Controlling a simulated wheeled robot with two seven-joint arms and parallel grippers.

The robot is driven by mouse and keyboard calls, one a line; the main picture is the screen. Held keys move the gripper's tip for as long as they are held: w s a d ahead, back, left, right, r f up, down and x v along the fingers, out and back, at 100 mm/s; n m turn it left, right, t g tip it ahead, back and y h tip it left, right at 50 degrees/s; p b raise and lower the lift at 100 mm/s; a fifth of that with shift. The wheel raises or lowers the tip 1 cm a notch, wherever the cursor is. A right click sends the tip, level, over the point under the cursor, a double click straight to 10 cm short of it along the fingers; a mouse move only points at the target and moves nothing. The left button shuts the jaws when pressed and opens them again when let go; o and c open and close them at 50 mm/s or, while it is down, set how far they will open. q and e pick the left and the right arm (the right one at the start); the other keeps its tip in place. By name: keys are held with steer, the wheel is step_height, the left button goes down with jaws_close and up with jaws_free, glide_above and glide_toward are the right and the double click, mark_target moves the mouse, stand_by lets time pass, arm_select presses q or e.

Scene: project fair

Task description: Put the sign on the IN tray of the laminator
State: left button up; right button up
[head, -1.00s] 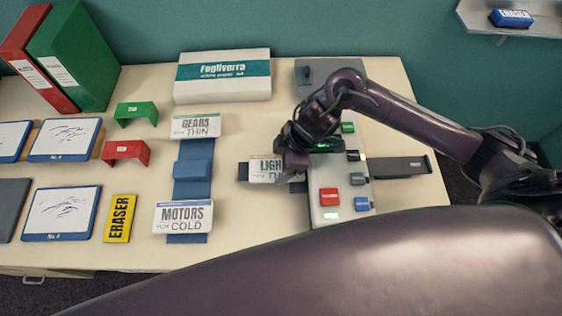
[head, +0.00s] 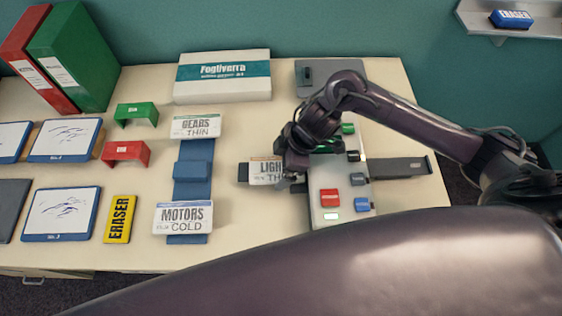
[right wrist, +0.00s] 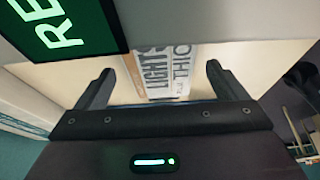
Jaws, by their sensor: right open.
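My right gripper (head: 291,181) is at the sign's right end, beside the laminator body, and covers part of the lettering. In the right wrist view the sign (right wrist: 165,72) shows between the two spread fingers of the gripper (right wrist: 158,75), with a gap on each side. A green display with "RE" (right wrist: 62,25) is close to it. My left gripper is not in view.
Another dark tray (head: 402,167) extends right of the laminator. A yellow eraser (head: 119,219) and a white paper box (head: 222,88) are also on the table. Bare tabletop lies left of the tray.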

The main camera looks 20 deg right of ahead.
steer(key=v, duration=1.1)
steer(key=shift+d+r+p, duration=0.25)
steer(key=shift+r+p, duration=0.1)
steer(key=shift+p, duration=0.1)
